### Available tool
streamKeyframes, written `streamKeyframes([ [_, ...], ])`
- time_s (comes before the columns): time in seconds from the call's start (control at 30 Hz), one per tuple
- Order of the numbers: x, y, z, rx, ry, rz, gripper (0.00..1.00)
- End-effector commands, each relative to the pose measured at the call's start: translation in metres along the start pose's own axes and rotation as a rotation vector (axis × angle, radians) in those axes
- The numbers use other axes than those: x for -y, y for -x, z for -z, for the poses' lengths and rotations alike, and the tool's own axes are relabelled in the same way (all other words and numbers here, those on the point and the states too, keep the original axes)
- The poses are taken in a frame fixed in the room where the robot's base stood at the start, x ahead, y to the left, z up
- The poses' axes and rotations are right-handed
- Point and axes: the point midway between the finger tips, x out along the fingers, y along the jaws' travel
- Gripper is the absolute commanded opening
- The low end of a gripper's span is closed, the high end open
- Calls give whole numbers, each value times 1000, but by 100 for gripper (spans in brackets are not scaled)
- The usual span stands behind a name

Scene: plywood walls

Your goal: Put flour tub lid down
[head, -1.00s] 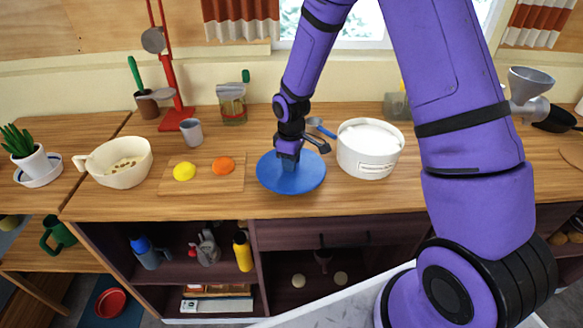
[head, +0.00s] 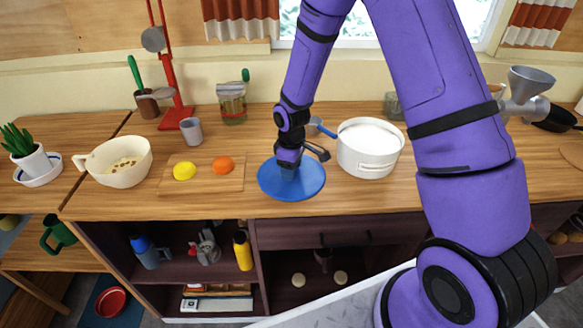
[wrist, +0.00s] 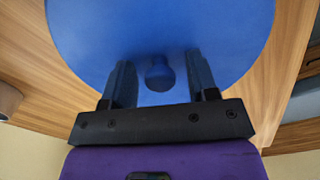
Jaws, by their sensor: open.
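The flour tub lid is a round blue disc (head: 292,184) lying on the wooden counter, left of the white flour tub (head: 368,150). The tub stands uncovered with white flour showing at its top. My gripper (head: 287,166) is right above the lid. In the wrist view the blue lid (wrist: 160,30) fills much of the picture, and its small round knob (wrist: 159,76) sits between my two fingers (wrist: 160,85). The fingers are open, with a gap on each side of the knob. The lid's underside is hidden.
A cutting board (head: 204,184) with a lemon (head: 184,171) and an orange (head: 223,165) lies left of the lid. A blue-handled scoop (head: 318,128) lies behind, near the tub. A grey cup (head: 191,131) stands farther back. The counter's front edge is close to the lid.

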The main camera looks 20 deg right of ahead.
Motion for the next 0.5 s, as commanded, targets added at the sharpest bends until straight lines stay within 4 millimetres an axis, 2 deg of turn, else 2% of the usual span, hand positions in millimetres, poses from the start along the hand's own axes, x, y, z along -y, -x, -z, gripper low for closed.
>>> streamKeyframes([
  [0.17, -1, 16, 0, -2, -1, -1, 54],
  [0.5, -1, 81, 0, -3, 0, -3, 54],
])
